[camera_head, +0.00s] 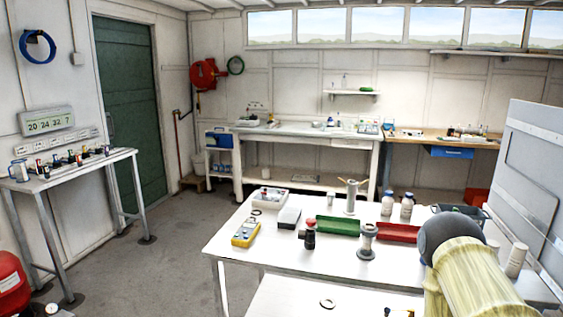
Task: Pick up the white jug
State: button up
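Two white bottles with dark tops, a left one (387,205) and a right one (407,207), stand upright at the back of the near white table (290,262). My yellow-covered arm with a dark round joint shows at lower right. My gripper is not in view.
The near table holds a green tray (338,226), a red tray (398,233), a yellow meter (246,234) and a grey metal spool-like stand (367,241). A grey panel stands at right. Grey floor (170,262) lies clear between the left bench and the near table.

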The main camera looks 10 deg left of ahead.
aim_at(266, 171)
jog(key=u, duration=1.35)
jog(key=i, duration=4.7)
jog(key=z, duration=2.05)
jog(key=i, duration=2.25)
